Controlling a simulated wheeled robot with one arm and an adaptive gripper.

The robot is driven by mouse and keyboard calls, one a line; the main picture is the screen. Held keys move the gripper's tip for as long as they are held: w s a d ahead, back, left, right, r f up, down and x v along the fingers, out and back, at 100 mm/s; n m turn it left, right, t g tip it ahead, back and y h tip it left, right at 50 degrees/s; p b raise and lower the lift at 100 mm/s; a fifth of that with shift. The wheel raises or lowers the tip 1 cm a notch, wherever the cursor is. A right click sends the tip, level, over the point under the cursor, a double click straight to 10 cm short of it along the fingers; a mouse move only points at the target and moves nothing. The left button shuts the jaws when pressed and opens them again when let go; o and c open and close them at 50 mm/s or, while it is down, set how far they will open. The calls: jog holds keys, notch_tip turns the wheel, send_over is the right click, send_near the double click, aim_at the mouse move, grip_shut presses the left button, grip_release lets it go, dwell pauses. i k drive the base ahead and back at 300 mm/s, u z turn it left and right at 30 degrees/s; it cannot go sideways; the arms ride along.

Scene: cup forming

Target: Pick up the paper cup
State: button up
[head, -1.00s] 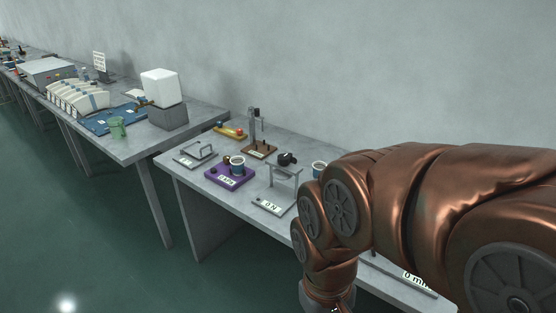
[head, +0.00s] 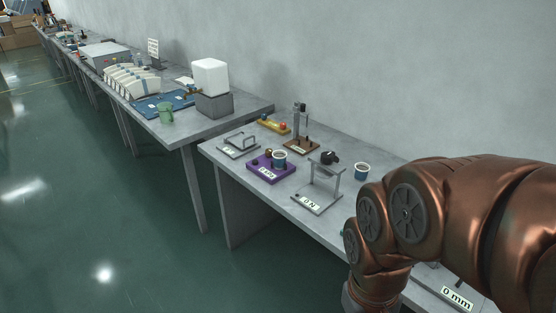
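Two paper cups show in the head view. One blue cup with a white rim (head: 362,172) stands upright on the grey table, just left of and behind my copper arm. A similar blue cup (head: 279,159) stands on a purple device (head: 263,174) with a label. My arm fills the right side of the view and bends down at the table's front edge. My gripper is out of view below the frame, so its state does not show.
The near table (head: 240,166) also bears a grey stand labelled 0 N (head: 317,192), a wooden-based post device (head: 301,132) and a yellow tray (head: 272,125). Green floor (head: 120,215) lies open at left.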

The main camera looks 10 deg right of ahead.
aim_at(279, 155)
jog(key=u, duration=2.25)
jog(key=i, duration=1.75)
jog(key=z, duration=2.65)
jog(key=i, duration=0.45)
jog(key=z, duration=0.1)
